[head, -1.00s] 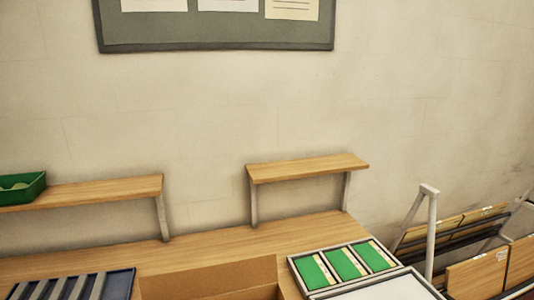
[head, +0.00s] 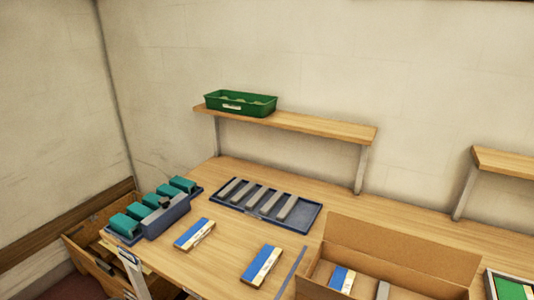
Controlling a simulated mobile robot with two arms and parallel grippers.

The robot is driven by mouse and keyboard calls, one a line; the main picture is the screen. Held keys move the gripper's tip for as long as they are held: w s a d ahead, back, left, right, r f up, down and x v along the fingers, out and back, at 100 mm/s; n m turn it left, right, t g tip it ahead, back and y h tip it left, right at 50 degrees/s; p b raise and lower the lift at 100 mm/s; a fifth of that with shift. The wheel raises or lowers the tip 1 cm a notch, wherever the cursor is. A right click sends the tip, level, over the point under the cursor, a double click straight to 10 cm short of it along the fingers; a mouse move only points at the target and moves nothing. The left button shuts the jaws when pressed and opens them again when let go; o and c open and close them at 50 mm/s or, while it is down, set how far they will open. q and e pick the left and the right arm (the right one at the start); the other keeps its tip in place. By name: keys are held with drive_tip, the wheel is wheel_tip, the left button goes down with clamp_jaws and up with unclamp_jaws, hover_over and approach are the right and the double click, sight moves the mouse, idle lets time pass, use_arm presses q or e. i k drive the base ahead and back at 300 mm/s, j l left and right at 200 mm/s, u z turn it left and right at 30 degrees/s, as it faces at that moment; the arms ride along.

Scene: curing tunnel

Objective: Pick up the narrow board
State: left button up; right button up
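Two flat blue-and-white pieces lie apart on the wooden table: a left one (head: 194,234) and a right one (head: 261,266). A third blue-and-white piece (head: 341,279) is inside the open cardboard box (head: 400,262), beside a grey piece (head: 382,290). Several narrow grey strips (head: 287,207) lie side by side in a dark blue tray (head: 309,219). I cannot tell which of these is the narrow board. Neither of my grippers is in view.
A blue holder (head: 168,216) with several teal blocks stands at the table's left end. A green bin (head: 240,103) sits on the wall shelf (head: 300,122). A white post (head: 132,272) and a wooden crate (head: 88,255) are at lower left. Bare table surrounds the blue-and-white pieces.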

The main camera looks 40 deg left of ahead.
sight(197, 233)
drive_tip(key=u, duration=2)
drive_tip(key=i+j+z, duration=0.1)
drive_tip(key=z, duration=0.4)
drive_tip(key=j+z, duration=0.2)
drive_tip(key=z, duration=0.25)
drive_tip(key=j+z, duration=0.25)
drive_tip(key=z, duration=0.25)
drive_tip(key=i, duration=0.05)
